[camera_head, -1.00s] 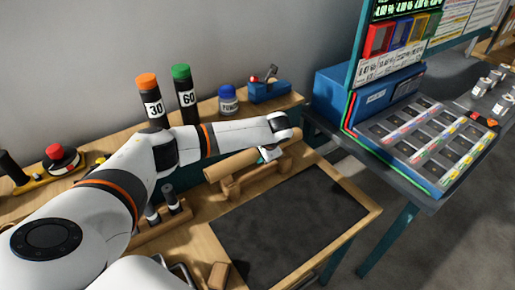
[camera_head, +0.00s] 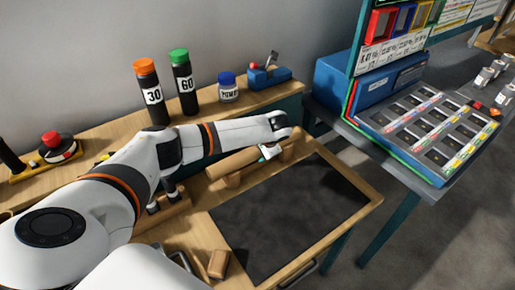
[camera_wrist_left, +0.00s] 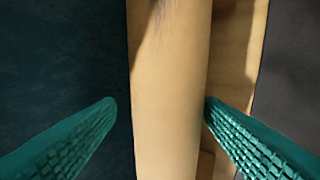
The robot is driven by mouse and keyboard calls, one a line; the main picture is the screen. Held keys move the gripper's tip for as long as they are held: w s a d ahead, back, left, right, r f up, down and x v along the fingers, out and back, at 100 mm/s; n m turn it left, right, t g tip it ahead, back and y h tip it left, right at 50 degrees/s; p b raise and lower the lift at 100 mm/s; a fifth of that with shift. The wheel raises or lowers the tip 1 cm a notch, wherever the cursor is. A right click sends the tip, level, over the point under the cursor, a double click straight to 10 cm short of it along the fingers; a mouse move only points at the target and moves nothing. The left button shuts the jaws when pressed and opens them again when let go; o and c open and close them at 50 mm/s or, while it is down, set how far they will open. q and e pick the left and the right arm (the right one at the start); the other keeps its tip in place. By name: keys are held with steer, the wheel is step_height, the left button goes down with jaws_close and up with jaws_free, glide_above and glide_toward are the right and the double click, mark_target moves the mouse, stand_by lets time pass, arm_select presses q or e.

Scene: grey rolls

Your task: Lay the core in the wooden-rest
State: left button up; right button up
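The core (camera_head: 230,164), a plain tan cylinder, lies lengthwise along the wooden-rest (camera_head: 233,182). It appears to sit down in the rest, though the contact is partly hidden by my gripper and arm. My left gripper (camera_head: 268,152) is at the core's right part. In the left wrist view, the core (camera_wrist_left: 170,100) runs between the two teal fingers of my left gripper (camera_wrist_left: 160,105). The fingers stand apart, with a gap on the core's left side; the right finger is at or very near its edge. My right gripper is not in view.
A dark mat (camera_head: 290,215) in a wooden frame lies in front of the rest. Bottles marked 30 (camera_head: 152,97) and 60 (camera_head: 185,85), a blue-lidded jar (camera_head: 228,90) and a blue tool (camera_head: 268,76) stand behind. A wooden block (camera_head: 218,264) lies in front.

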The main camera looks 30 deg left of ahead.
arm_select(q)
steer(key=shift+o, duration=0.4)
steer(key=v, duration=1.2)
steer(key=shift+b, duration=0.45)
